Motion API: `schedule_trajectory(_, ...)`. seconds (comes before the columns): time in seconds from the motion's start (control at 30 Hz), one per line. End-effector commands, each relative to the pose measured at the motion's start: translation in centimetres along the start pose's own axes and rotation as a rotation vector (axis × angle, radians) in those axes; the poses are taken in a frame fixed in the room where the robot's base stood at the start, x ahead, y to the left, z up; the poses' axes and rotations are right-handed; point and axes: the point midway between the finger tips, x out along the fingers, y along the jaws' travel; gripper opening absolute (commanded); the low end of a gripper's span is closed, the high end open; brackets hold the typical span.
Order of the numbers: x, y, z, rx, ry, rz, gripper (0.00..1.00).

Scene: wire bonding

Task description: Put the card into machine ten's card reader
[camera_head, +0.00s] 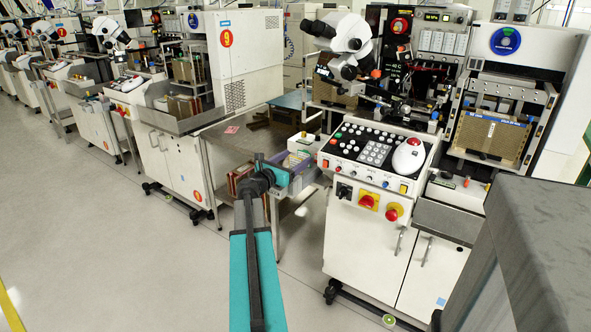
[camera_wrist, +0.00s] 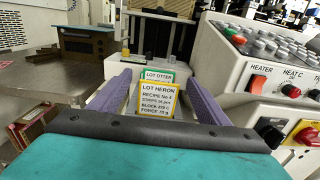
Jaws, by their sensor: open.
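My gripper (camera_wrist: 158,82) is open, with its two purple fingers spread on either side of two upright cards. The front card (camera_wrist: 159,102) has a yellow border and reads LOT HERON. A green-bordered card (camera_wrist: 160,76) reading LOT OTTER stands just behind it. Neither card appears gripped, and their lower edges are hidden. In the head view my gripper (camera_head: 302,166) is left of the white machine (camera_head: 365,238) with the microscope; the cards cannot be made out there. No number shows on this machine, and I cannot clearly identify a card reader.
The machine marked 9 (camera_head: 245,50) stands at left. Between the machines is a metal table (camera_head: 215,147) with a small pink card (camera_head: 232,130). The console (camera_wrist: 262,80) with switches and red knobs is close on my gripper's right. Open floor (camera_head: 100,235) lies at left front.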

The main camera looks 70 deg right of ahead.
Motion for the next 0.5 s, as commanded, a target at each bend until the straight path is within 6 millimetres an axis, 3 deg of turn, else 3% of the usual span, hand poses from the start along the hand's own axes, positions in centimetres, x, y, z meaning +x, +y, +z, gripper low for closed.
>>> schedule_trajectory(0.17,1.14,0.09,0.00,0.000,0.000,0.001,0.70)
schedule_trajectory(0.5,1.16,0.03,0.04,0.000,0.000,0.001,0.70)
